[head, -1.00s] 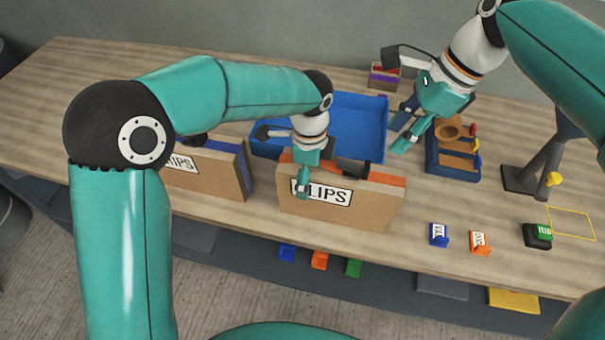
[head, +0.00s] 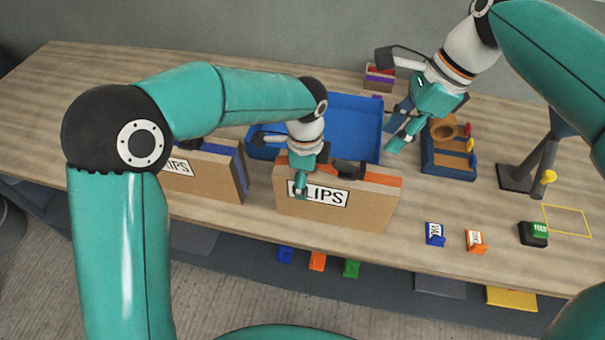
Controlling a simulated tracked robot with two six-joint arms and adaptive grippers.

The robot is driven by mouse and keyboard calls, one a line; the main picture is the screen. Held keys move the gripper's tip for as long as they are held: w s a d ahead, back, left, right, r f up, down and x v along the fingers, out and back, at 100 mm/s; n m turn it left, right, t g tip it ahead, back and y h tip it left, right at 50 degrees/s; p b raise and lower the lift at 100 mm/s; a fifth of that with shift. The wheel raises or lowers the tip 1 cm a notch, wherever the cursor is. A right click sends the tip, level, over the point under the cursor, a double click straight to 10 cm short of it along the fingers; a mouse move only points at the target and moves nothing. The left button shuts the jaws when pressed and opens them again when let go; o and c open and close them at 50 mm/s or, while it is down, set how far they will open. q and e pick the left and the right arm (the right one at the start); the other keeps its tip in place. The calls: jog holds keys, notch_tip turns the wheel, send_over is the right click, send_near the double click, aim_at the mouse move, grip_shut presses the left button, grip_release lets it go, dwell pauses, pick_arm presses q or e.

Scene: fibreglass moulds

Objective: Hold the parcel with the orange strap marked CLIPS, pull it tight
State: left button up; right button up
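The parcel with the orange strap (head: 384,178) is a brown upright box with a CLIPS label (head: 325,195) on its front. A black buckle (head: 349,168) sits on the strap along its top. My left gripper (head: 299,180) is over the parcel's left part, with one finger down in front of the label, covering its first letter. The other finger is hidden, so I cannot tell if it is closed on the parcel. My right gripper (head: 395,127) is open and empty, above and behind the parcel's right end, apart from the strap.
A second CLIPS parcel with a blue strap (head: 222,148) stands to the left, partly behind my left arm. A blue bin (head: 355,120) is behind. A blue rack (head: 449,172), small tags (head: 435,234) and a grey stand (head: 530,170) are to the right.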

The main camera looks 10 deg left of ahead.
aim_at(351, 165)
jog(key=shift+n, duration=0.4)
jog(key=c, duration=0.5)
jog(key=shift+n, duration=0.6)
grip_shut()
jog(key=a+f+n, duration=0.1)
jog(key=f+n, duration=0.1)
jog(key=n, duration=0.8)
jog(key=a+f+n, duration=0.2)
jog(key=f+n, duration=0.1)
jog(key=n, duration=0.8)
jog(key=a+f+n, duration=0.2)
jog(key=f+n, duration=0.1)
jog(key=n, duration=0.8)
jog(key=shift+w+a+f, duration=0.15)
jog(key=shift+w+f, duration=0.05)
